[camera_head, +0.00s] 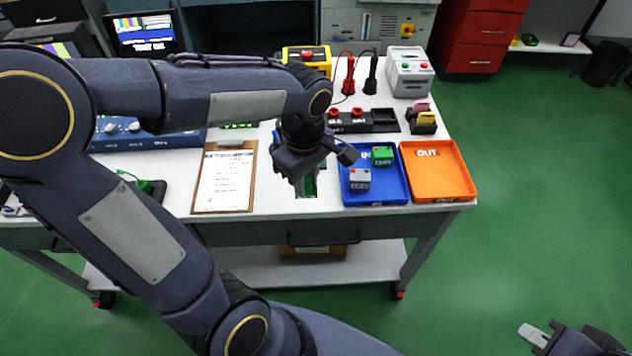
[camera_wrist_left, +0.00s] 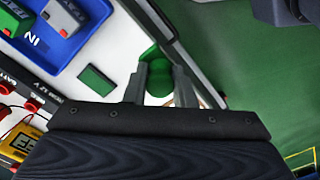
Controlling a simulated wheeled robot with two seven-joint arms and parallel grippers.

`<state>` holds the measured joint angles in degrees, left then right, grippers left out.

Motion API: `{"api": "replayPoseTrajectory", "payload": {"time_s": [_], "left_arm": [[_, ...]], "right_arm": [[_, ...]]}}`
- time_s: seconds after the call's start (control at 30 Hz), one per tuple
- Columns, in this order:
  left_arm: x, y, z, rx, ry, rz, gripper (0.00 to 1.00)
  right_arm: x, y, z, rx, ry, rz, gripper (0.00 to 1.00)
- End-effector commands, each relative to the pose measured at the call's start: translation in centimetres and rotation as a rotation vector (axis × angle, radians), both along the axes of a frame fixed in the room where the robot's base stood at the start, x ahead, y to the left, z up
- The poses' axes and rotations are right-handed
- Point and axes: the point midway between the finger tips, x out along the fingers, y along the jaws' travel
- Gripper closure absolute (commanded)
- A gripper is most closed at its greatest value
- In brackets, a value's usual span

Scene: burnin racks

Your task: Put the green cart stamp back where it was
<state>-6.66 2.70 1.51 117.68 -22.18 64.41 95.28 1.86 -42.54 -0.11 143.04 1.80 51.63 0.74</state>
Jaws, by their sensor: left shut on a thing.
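My left gripper (camera_head: 308,186) is over the front part of the white cart top, between the clipboard and the blue IN tray. It is shut on the green cart stamp (camera_head: 310,184), mostly hidden by the gripper in the head view. In the left wrist view, the stamp's round green body (camera_wrist_left: 158,88) is between the fingers. A flat green rectangle (camera_wrist_left: 97,83) lies on the cart top between the stamp and the blue tray. I cannot tell whether the stamp touches the cart. My right gripper (camera_head: 538,337) is at the lower right, over the floor; its jaw gap is unclear.
The blue IN tray (camera_head: 375,202) holds a grey block and a green block. The orange OUT tray (camera_head: 437,185) is empty. The clipboard (camera_head: 224,182) lies left of my left gripper. Behind are a battery holder (camera_head: 350,122), a yellow meter (camera_head: 308,58) and a grey device (camera_head: 410,72).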

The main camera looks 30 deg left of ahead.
Motion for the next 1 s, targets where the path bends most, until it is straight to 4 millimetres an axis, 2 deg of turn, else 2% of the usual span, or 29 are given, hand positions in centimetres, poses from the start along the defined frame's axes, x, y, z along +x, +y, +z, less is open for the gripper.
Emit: {"api": "replayPoseTrajectory", "payload": {"time_s": [0.07,0.1,0.33,0.53,0.73,1.0], "left_arm": [[1.9,0.7,-0.9,0.001,0.006,0.003,0.91],[2.4,0.9,-2.0,0.002,0.007,0.001,0.91],[5.1,1.8,-5.4,0.001,0.003,0.000,0.91],[6.2,2.2,-6.7,0.000,0.002,-0.001,0.91],[6.1,2.2,-9.4,0.000,0.001,-0.002,0.91],[6.2,2.2,-9.7,0.000,-0.001,-0.001,0.91]], "right_arm": [[0.0,0.0,0.3,0.000,0.000,0.000,1.00],[0.0,0.0,0.2,0.000,0.000,0.000,1.00],[0.0,0.0,0.3,0.000,0.000,0.000,1.00],[0.0,0.0,0.4,0.000,0.000,0.000,1.00],[0.0,0.0,0.2,0.000,0.000,0.000,1.00],[0.0,0.0,0.2,0.000,0.000,0.000,1.00]]}}
